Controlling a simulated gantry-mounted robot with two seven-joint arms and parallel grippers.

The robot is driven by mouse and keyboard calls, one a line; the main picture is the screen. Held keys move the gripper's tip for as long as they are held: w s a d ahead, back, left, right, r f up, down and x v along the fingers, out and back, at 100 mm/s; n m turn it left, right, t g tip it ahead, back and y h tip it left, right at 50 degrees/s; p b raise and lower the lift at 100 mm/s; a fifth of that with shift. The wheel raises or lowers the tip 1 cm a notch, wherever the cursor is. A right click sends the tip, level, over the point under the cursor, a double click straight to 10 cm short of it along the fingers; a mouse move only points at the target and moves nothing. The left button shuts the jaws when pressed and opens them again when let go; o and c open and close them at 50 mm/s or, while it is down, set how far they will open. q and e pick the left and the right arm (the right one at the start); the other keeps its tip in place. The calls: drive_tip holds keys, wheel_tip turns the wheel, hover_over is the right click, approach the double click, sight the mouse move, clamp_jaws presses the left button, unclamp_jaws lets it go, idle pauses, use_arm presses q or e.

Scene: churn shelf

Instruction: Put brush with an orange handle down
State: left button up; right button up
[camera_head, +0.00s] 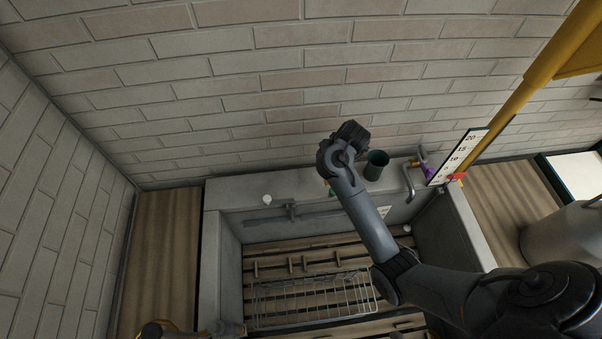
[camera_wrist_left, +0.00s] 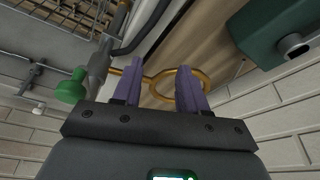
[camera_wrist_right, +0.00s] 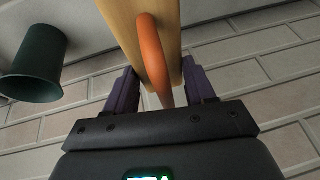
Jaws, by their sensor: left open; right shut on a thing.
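The brush with an orange handle shows in the right wrist view as a pale wooden block (camera_wrist_right: 122,22) with an orange handle (camera_wrist_right: 152,55). My right gripper (camera_wrist_right: 155,88) is shut on it, a purple finger on each side. In the head view my right arm reaches from the lower right to the ledge behind the sink, its gripper (camera_head: 342,140) before the brick wall. The arm hides most of the brush there; I cannot tell whether it touches the ledge. My left gripper (camera_wrist_left: 162,85) is open, its fingers near a brass ring (camera_wrist_left: 178,88).
A dark green cup (camera_head: 376,166) stands on the ledge just right of my right gripper; it also shows in the right wrist view (camera_wrist_right: 32,62). A wire rack (camera_head: 310,300) sits in the sink. A ruler board (camera_head: 458,157) stands to the right. The ledge's left part is mostly clear.

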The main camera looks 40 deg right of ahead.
drive_tip(key=w+a+f+b, duration=0.1)
drive_tip(key=w+a+f, duration=0.1)
drive_tip(key=w, duration=0.1)
drive_tip(key=w+a+f+b, duration=0.1)
drive_tip(key=w+a+f, duration=0.2)
drive_tip(key=shift+a+b, duration=0.35)
use_arm(q)
wheel_tip(320, 180, down, 5)
drive_tip(key=shift+w+a+b, duration=0.1)
drive_tip(key=shift+b, duration=0.85)
use_arm(e)
wheel_tip(320, 180, down, 3)
drive_tip(key=shift+a+f, duration=0.1)
drive_tip(key=shift+f, duration=0.4)
use_arm(q)
drive_tip(key=shift+f, duration=0.1)
use_arm(e)
drive_tip(key=shift+f, duration=0.2)
drive_tip(key=o, duration=1.4)
drive_tip(key=shift+c, duration=0.2)
drive_tip(key=shift+r, duration=0.15)
